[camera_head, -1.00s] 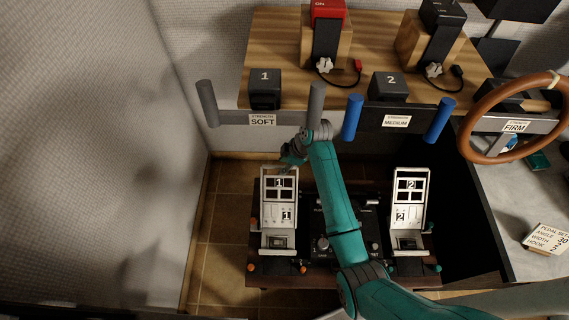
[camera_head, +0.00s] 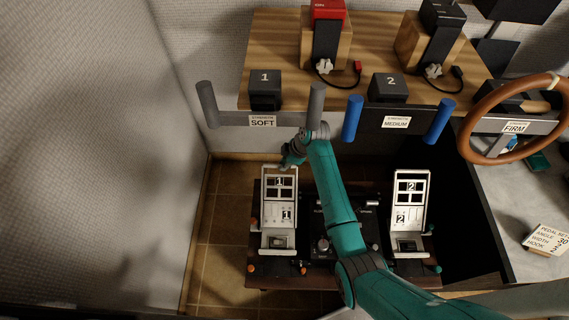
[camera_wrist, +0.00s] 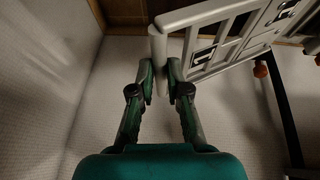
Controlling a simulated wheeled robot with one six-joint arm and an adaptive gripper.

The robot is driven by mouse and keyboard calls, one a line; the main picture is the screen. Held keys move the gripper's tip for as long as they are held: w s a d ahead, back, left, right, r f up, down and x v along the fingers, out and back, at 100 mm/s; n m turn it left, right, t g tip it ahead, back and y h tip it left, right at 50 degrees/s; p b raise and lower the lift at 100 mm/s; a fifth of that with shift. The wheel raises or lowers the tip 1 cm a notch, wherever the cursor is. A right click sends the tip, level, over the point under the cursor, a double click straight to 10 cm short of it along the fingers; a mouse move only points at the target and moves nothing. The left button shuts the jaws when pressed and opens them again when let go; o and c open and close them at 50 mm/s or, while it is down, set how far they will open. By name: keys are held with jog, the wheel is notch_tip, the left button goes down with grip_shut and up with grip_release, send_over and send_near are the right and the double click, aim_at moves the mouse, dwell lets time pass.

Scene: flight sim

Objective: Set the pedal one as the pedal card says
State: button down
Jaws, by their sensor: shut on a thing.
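Pedal one (camera_head: 279,215) is a pale upright plate with square cutouts and "1" labels, on the left of the dark pedal base. My gripper (camera_head: 290,158) is at the top of this pedal. In the wrist view my gripper (camera_wrist: 160,78) is shut on a light grey round bar (camera_wrist: 157,48) at the pedal's end. The pedal plate (camera_wrist: 225,35) extends to the right from that bar. The pedal card (camera_head: 545,240) lies at the right; it reads "PEDAL SET", "ANGLE", "WIDTH", "HOOK", with a 30 beside ANGLE and other values unclear.
Pedal two (camera_head: 409,210) stands to the right on the same base (camera_head: 330,282). A control panel between the pedals is partly hidden by my arm. A wooden shelf (camera_head: 375,50) with grey and blue handles is above. A wall (camera_head: 90,150) is close at left.

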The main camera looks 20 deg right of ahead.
jog(key=c, duration=1.2)
grip_release()
jog(key=shift+o, duration=0.2)
jog(key=v, duration=0.7)
jog(key=shift+r, duration=0.25)
jog(key=shift+s+d, duration=0.1)
